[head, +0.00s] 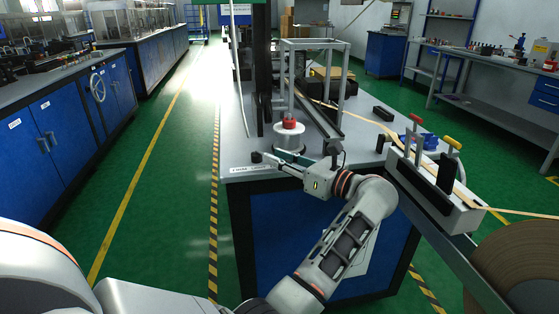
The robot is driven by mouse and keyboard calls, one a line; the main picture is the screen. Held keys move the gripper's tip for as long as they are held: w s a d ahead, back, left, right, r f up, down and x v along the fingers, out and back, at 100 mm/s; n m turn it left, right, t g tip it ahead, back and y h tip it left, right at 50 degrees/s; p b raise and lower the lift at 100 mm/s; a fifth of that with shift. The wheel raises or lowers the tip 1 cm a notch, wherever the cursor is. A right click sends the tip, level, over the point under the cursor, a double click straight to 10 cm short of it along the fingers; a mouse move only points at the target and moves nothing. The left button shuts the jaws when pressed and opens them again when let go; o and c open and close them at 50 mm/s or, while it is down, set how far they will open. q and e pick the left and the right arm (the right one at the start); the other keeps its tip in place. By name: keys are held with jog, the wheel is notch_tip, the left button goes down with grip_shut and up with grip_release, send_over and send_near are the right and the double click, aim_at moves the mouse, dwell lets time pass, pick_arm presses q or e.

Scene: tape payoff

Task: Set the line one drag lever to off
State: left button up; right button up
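My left gripper (275,161) is over the near left corner of the blue bench, pointing left. Its fingers are too small and foreshortened to tell whether they are open or shut. A small dark knob (256,157) is just left of the fingertips; contact cannot be told. A white label (247,168) lies on the bench edge below it, its print too small to read surely. Which one is the line one drag lever is unclear. My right gripper is not in view.
A white cylinder with a red knob (290,126) stands just behind my gripper. A grey frame (315,44) rises beyond it. A tape runs along the bench to a large brown roll (522,262) at lower right. The green aisle (165,190) at left is clear.

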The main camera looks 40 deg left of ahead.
pick_arm(q)
notch_tip(320, 180, up, 10)
jog(key=shift+f, duration=0.2)
dwell(0.5)
